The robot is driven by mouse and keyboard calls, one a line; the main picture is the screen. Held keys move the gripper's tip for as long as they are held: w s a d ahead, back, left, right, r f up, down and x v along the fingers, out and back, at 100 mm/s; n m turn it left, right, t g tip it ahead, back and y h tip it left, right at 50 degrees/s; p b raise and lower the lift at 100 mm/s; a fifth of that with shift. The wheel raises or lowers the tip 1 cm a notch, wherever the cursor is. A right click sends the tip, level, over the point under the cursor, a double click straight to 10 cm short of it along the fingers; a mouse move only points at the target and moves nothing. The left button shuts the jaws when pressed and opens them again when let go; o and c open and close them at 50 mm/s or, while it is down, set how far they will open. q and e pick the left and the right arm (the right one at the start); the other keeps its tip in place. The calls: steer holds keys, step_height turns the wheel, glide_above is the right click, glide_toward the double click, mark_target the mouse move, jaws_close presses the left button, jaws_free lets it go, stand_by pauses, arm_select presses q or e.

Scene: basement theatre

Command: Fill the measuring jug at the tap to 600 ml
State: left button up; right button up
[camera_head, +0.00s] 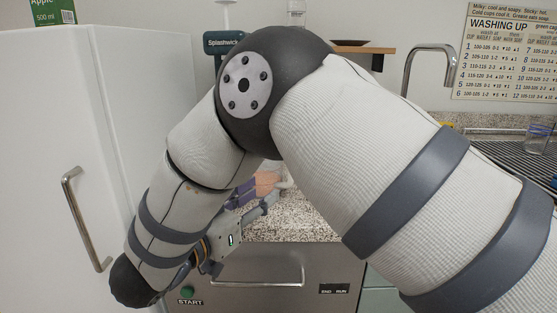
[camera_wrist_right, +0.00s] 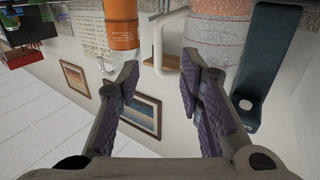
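My right arm crosses most of the head view. My right gripper (camera_head: 262,196) shows low in the middle, partly behind the arm, over the speckled counter. In the right wrist view, which is upside down, my right gripper (camera_wrist_right: 158,88) is open, with a clear gap between its purple-padded fingers. A clear vessel with a white handle (camera_wrist_right: 160,48), which looks like the measuring jug, is beyond the fingertips, with its body (camera_wrist_right: 214,55) to the right. Nothing is held. The chrome tap (camera_head: 432,62) curves over at the right of the head view; its base is hidden. My left gripper is not in view.
An orange-labelled bottle (camera_wrist_right: 121,32) stands beside the handle, and a teal slotted piece (camera_wrist_right: 264,65) is on the other side. A white fridge (camera_head: 90,130) fills the left. A drying rack (camera_head: 510,150) with a glass (camera_head: 537,138) is at the right.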

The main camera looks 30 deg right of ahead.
steer(key=x, duration=1.1)
steer(key=shift+d+r, duration=0.35)
steer(key=shift+d, duration=0.05)
steer(key=shift+a, duration=0.1)
jaws_close()
